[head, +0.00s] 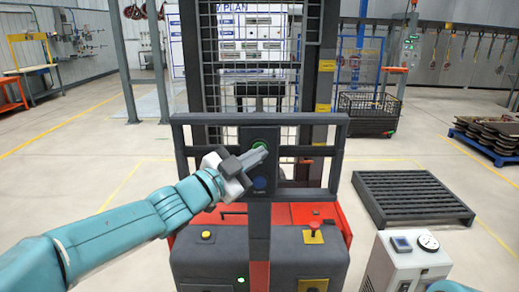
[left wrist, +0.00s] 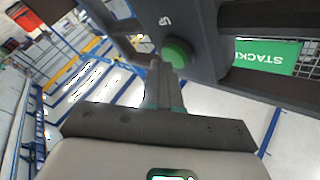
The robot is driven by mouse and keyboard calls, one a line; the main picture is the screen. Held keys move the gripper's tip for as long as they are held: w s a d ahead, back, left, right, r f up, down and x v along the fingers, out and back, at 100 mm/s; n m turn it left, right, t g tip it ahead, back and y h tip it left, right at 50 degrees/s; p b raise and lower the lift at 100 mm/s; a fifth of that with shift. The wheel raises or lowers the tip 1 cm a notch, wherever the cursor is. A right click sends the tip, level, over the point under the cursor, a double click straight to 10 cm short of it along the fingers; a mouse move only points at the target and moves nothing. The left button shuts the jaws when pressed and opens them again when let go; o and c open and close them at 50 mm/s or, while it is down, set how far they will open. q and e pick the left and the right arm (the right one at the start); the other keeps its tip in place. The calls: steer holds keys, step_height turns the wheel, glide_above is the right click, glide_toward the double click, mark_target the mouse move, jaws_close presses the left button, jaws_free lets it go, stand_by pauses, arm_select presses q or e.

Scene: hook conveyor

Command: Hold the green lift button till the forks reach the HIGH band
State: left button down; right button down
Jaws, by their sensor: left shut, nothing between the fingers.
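The green lift button (head: 261,143) is at the top of a dark control panel (head: 248,134) on the stacker, above a blue button (head: 260,183). My left gripper (head: 262,156) is shut and empty, its tips just below the green button in the head view. In the left wrist view the tips (left wrist: 165,78) overlap the lower edge of the green button (left wrist: 179,52); I cannot tell whether they press it. Yellow labels (head: 325,65) sit on the right mast post, their text too small to read. I cannot make out the forks clearly behind the mesh.
The stacker's grey body (head: 215,262) has a yellow button (head: 207,235) and a yellow-based knob (head: 313,234). A dark pallet (head: 408,197) lies right, near a white box with a gauge (head: 428,242). A wire bin (head: 367,113) stands behind. The floor at left is clear.

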arm_select(q)
steer(key=shift+w+r+p, duration=0.1)
steer(key=shift+w+p, duration=0.2)
stand_by(6.3)
steer(key=shift+s+b, duration=0.65)
steer(key=shift+s, duration=0.2)
steer(key=shift+s+b, duration=1.6)
steer(key=shift+s, duration=0.9)
